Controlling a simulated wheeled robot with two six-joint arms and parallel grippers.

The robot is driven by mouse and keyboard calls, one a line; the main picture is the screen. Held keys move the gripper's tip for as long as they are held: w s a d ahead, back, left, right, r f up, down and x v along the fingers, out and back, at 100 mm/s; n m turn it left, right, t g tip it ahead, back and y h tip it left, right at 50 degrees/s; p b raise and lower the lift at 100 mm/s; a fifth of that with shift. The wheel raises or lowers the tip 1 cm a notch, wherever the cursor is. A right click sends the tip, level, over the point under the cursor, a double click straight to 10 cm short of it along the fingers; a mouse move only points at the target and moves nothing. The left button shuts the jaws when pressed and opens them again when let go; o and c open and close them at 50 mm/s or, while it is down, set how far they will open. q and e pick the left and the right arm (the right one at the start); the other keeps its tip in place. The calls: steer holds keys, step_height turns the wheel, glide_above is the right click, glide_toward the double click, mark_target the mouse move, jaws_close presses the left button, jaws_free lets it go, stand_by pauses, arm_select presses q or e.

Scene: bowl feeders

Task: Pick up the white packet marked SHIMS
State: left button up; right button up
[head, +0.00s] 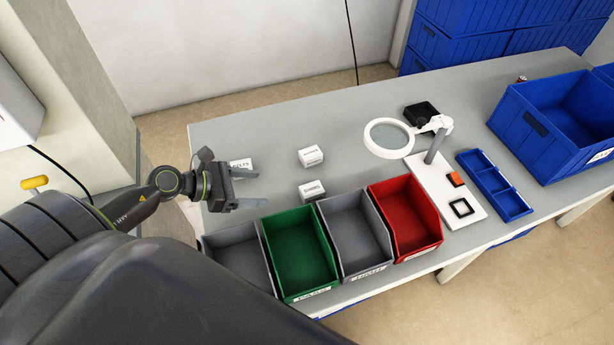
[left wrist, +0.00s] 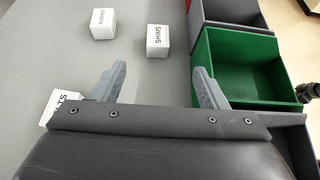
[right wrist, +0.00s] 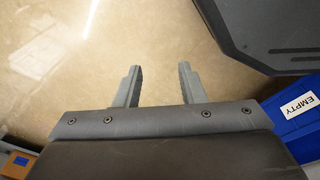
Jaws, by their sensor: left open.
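The white packet marked SHIMS (head: 312,190) is a small box-shaped block on the grey table, just behind the bins. In the left wrist view the SHIMS packet (left wrist: 158,41) sits beyond the fingertips, roughly centred in the gap. My left gripper (head: 258,188) is open and empty, left of the packet and apart from it, fingers pointing right. In the left wrist view the left gripper (left wrist: 158,72) has nothing between its fingers. My right gripper (right wrist: 160,70) is open and empty over the floor, seen only in the right wrist view.
Another white packet (head: 310,156) stands behind SHIMS. A packet ending in LTS (left wrist: 60,108) lies beside the left gripper's far finger. Grey, green (head: 299,254) and red (head: 410,245) bins line the front edge. A magnifier lamp (head: 388,137) and blue tray (head: 493,185) are farther right.

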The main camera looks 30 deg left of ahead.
arm_select(q)
steer(key=w, duration=0.1)
steer(key=p, duration=0.3)
glide_toward(309, 190)
steer(key=x, duration=0.5)
steer(key=shift+w+r, duration=0.1)
steer(key=shift+r, duration=0.15)
steer(key=shift+f+p+x, duration=0.2)
steer(key=shift+p+x, duration=0.15)
steer(key=shift+x, duration=2.75)
arm_select(e)
steer(key=r, duration=0.1)
steer(key=s+r, duration=0.1)
steer(key=r, duration=0.1)
steer(key=shift+s+r, duration=0.15)
steer(key=shift+r, duration=0.1)
arm_select(q)
steer(key=shift+a, duration=0.1)
steer(key=c, duration=1.2)
